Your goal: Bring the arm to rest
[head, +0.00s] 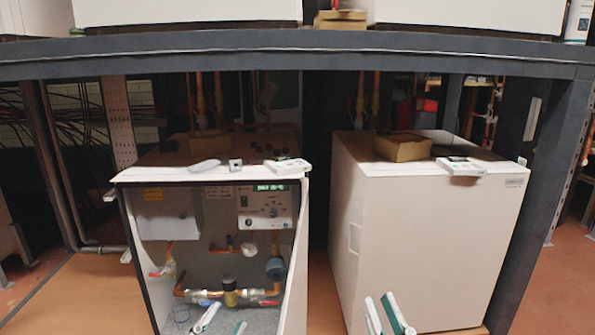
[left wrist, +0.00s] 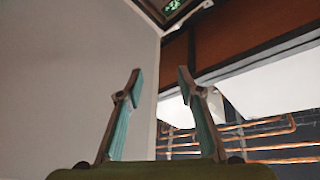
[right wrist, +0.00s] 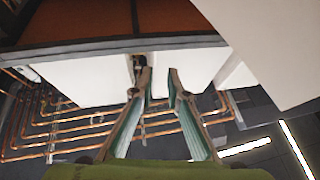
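My left gripper (head: 222,322) is at the bottom edge of the head view, in front of the open heat pump (head: 300,235). In the left wrist view my left gripper (left wrist: 160,82) has its fingers well apart with nothing between them. My right gripper (head: 386,314) is at the bottom edge in front of the closed white heat pump (head: 430,245). In the right wrist view my right gripper (right wrist: 159,78) has its fingertips a smaller distance apart, also empty. Both grippers' fingers point upward in the head view. Most of both arms is out of view.
A dark metal frame (head: 300,62) spans above both units. The open unit shows pipes, valves and a control panel (head: 266,208). Small devices lie on its top. A cardboard box (head: 403,147) and a white device (head: 461,167) lie on the closed unit. A dark gap separates the units.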

